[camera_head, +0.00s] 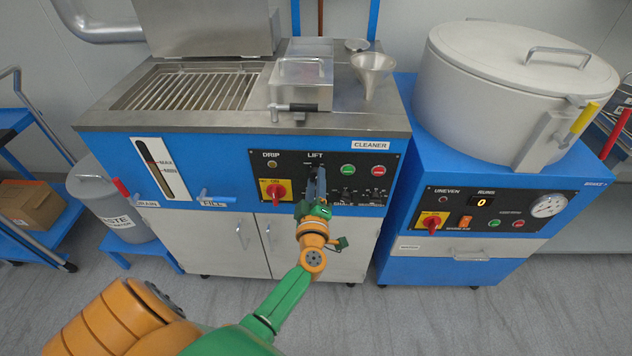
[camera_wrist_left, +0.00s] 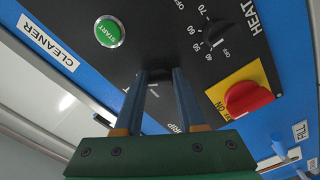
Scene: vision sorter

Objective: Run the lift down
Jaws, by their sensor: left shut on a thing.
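The blue cleaner (camera_head: 230,140) has a black control panel with a LIFT label in the head view. My left gripper (camera_head: 317,180) is at the panel just below that label, with its fingers pointing into it. The left wrist view shows the two fingers (camera_wrist_left: 160,78) close together against the black panel. They are shut on a small control under the LIFT label, which the fingers hide, so its position cannot be told. My right gripper is in neither view.
A green START button (camera_wrist_left: 109,31) and a red rotary switch (camera_wrist_left: 248,97) lie near the fingers. A funnel (camera_head: 372,70) and a lidded metal box (camera_head: 302,82) stand on the cleaner's top. A round-lidded machine (camera_head: 500,90) stands at right. Grey floor lies in front.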

